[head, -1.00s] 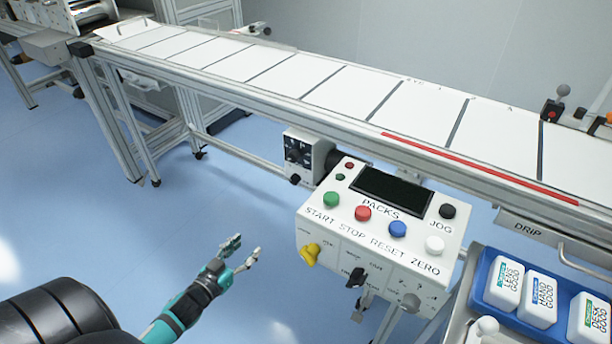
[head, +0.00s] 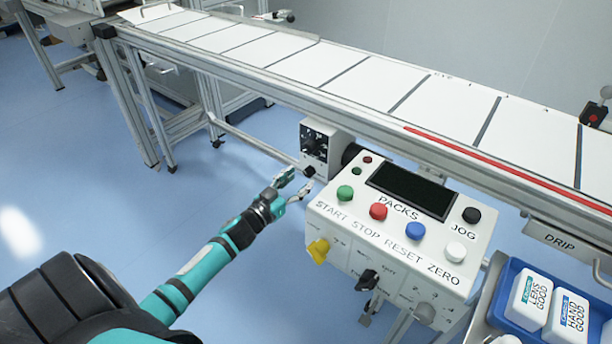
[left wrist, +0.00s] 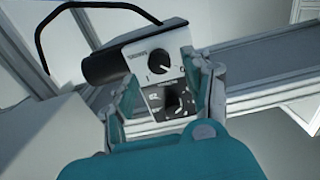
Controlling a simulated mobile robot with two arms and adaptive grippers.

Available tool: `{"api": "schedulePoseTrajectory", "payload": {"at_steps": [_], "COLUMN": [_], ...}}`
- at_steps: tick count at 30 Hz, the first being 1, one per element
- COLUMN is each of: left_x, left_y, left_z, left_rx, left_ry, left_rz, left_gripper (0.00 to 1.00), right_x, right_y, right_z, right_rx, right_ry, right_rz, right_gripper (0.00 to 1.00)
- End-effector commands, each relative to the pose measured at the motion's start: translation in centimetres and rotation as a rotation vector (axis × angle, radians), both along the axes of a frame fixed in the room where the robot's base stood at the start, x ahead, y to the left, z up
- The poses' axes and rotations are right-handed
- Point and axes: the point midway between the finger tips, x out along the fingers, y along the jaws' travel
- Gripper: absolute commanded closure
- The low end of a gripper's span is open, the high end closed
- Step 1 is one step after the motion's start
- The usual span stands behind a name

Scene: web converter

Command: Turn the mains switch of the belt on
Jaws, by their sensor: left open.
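The belt's grey drive box (head: 322,143) hangs under the conveyor frame, its dark front panel facing left. A black knob (head: 308,172) sticks out at its lower edge. In the left wrist view the box has a white face with a round dial (left wrist: 159,62), and a dark switch knob (left wrist: 174,101) on a lower panel between my fingers. Its on or off marks are too small to read. My left gripper (head: 296,187) is open and empty, just in front of the box's lower edge; I cannot tell whether it touches the knob. My right gripper is not in view.
A white control panel (head: 340,212) with coloured buttons, a yellow knob (head: 318,250) and a black switch (head: 367,280) stands close to the right of my left gripper. The conveyor belt (head: 350,85) runs above. A blue tray (head: 497,312) of packs is at right. The floor at left is clear.

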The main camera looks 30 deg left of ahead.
Motion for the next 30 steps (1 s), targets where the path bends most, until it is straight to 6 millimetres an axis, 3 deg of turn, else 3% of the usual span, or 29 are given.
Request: {"api": "schedulePoseTrajectory", "payload": {"at_steps": [3, 7, 19, 30], "left_x": [2.0, 3.4, 4.0, 3.9], "left_y": [-0.1, -0.2, -0.3, -0.3], "left_z": [0.0, 0.0, 0.0, 0.0], "left_rx": [0.001, 0.001, 0.000, 0.000], "left_ry": [-0.001, 0.000, 0.001, 0.001], "left_rz": [0.001, 0.001, 0.000, 0.001], "left_gripper": [0.49, 0.49, 0.50, 0.99], "right_x": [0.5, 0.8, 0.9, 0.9], "right_y": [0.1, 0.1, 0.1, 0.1], "right_z": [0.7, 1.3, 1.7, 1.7], "right_rx": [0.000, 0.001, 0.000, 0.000], "right_ry": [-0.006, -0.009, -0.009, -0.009], "right_rz": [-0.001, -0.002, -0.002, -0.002], "right_gripper": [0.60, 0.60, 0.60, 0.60]}}
